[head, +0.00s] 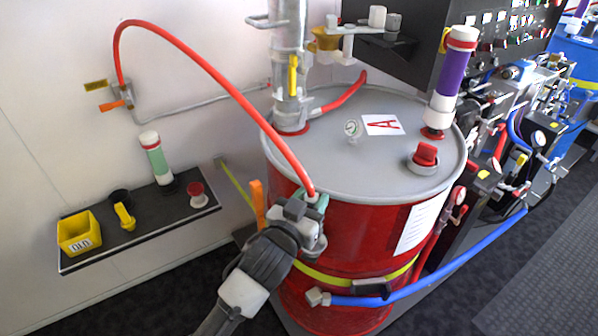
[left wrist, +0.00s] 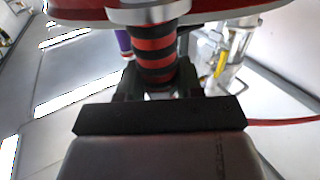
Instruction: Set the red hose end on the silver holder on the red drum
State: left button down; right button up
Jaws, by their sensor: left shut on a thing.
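The red hose (head: 215,80) arcs from the wall fitting at the left down to my left gripper (head: 312,212), beside the drum's near left side. My left gripper is shut on the hose end. In the left wrist view the hose end (left wrist: 153,55) shows red and black bands between my fingers (left wrist: 156,85). A silver curved band (left wrist: 140,13) crosses its top there, in front of a red edge; I cannot tell whether they touch or whether this is the holder. The red drum (head: 390,235) has a grey lid. My right gripper is not in view.
A black wall shelf (head: 90,250) at the left carries a yellow bin (head: 79,232), a green-banded cylinder (head: 156,158) and small parts. A silver pipe (head: 288,60) and a purple cylinder (head: 453,75) stand on the drum lid. A blue hose (head: 440,268) runs along the drum's front right.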

pick_arm(q)
jog(key=shift+w+d+f+h, duration=0.3)
jog(key=shift+d+f, duration=0.1)
jog(key=shift+w+f+b, duration=0.15)
jog(key=shift+f+b, duration=0.25)
jog(key=shift+b, duration=0.05)
jog(key=shift+f+b, duration=0.65)
notch_tip(320, 180, down, 4)
jog(key=b, duration=0.3)
jog(key=shift+r+b, duration=0.1)
jog(key=shift+b, duration=0.3)
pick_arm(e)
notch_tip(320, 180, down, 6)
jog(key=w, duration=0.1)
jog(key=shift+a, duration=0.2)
pick_arm(q)
jog(key=shift+r+p, duration=0.1)
jog(key=shift+p, duration=0.5)
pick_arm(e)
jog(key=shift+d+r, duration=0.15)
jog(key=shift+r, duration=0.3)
pick_arm(q)
jog(key=shift+f+b, duration=0.4)
jog(key=shift+f, duration=0.25)
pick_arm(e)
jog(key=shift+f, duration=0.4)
pick_arm(q)
jog(key=c, duration=1)
grip_release()
